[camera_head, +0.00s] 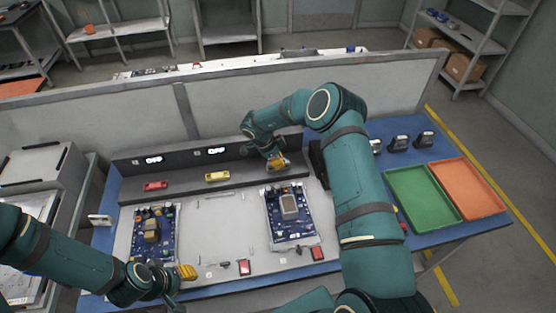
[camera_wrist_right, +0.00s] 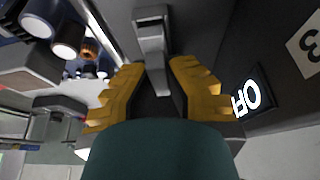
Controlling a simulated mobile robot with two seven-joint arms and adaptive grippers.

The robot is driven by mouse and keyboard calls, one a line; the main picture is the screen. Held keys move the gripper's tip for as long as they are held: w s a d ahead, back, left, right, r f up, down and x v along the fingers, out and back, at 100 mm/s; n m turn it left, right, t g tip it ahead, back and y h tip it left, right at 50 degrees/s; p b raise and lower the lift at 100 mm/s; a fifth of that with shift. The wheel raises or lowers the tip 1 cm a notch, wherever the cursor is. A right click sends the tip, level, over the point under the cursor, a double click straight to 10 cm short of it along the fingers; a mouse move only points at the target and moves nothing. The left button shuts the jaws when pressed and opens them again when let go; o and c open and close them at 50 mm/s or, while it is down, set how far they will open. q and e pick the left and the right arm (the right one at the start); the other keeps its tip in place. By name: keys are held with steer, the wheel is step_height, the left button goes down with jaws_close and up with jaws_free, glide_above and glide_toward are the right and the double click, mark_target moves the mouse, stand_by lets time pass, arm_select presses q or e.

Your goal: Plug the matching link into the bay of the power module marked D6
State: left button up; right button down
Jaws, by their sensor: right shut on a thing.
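My right gripper (camera_head: 278,163) is at the right end of the grey back shelf, beyond the right circuit board (camera_head: 271,222). In the right wrist view its yellow fingers (camera_wrist_right: 155,75) are shut on a narrow grey piece (camera_wrist_right: 151,42), possibly a link; its far end meets a dark surface. A red link-like block (camera_head: 155,186) and a yellow one (camera_head: 217,176) lie on the shelf. The left board (camera_head: 170,212) lies at the left. I cannot read a D6 mark. My left gripper (camera_head: 187,272) is low at the front left, its opening unclear.
A green tray (camera_head: 397,191) and an orange tray (camera_head: 466,212) stand at the right. Small dark devices (camera_head: 399,143) sit behind them. Red blocks (camera_head: 244,267) lie near the front edge. The back panel (camera_head: 180,157) has lit displays. The mat between the boards is mostly clear.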

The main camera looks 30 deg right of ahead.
arm_select(q)
steer(key=shift+f, duration=0.1)
arm_select(e)
steer(key=shift+f, duration=0.35)
steer(key=shift+c, duration=1.5)
jaws_free()
steer(key=shift+r, duration=0.15)
steer(key=shift+r+p, duration=1.95)
steer(key=shift+r, duration=0.3)
arm_select(q)
steer(key=shift+r+p, duration=0.75)
steer(key=shift+r, duration=2.1)
arm_select(e)
steer(key=shift+r, duration=1.2)
steer(key=shift+f, duration=0.1)
